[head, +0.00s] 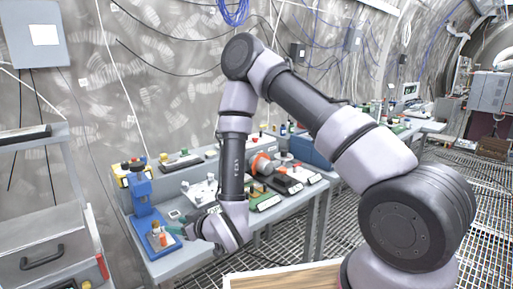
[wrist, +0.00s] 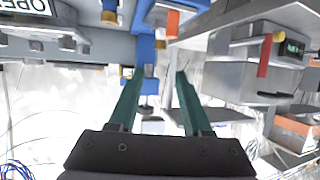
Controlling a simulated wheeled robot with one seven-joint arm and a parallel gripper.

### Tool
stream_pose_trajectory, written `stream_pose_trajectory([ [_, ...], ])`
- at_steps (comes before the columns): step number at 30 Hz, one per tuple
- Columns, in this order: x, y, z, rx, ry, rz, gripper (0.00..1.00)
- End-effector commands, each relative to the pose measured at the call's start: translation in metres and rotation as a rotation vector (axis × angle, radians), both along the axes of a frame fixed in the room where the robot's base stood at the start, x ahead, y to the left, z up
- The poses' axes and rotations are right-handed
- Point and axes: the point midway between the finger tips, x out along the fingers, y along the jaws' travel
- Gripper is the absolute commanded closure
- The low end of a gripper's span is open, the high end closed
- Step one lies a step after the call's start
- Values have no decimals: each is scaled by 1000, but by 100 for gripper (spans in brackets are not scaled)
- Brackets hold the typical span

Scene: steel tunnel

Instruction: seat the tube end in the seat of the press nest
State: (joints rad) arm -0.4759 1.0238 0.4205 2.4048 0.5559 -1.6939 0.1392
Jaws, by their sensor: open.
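A blue press (head: 143,195) stands upright at the left end of the grey bench. At its foot is the nest area, with a small orange piece (head: 162,240) that looks like the tube end and a brass-coloured part (head: 155,228) beside it. I cannot tell whether the orange piece is in the seat. My gripper (head: 176,230) is close to the right of these parts. In the wrist view my gripper (wrist: 160,73) has two green fingers spread apart, with nothing held between them. The blue press (wrist: 146,60), orange piece (wrist: 172,20) and brass part (wrist: 160,44) lie beyond the fingertips.
The bench (head: 185,262) carries several small devices right of the press, including an orange cylinder (head: 261,164) and a blue box (head: 310,150). A grey drawer cabinet (head: 45,235) stands at left. A wooden top (head: 290,277) is in front. Grating floor lies to the right.

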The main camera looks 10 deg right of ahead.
Motion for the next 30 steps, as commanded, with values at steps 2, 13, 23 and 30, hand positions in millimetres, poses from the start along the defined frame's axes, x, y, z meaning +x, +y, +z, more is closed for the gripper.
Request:
stream_pose_trajectory([
  [2,5,-2,4,-1,1,-8,51],
  [13,100,-82,113,-53,115,-226,51],
  [23,113,-207,238,-66,292,-490,51],
  [30,58,-295,317,-17,445,-680,51],
])
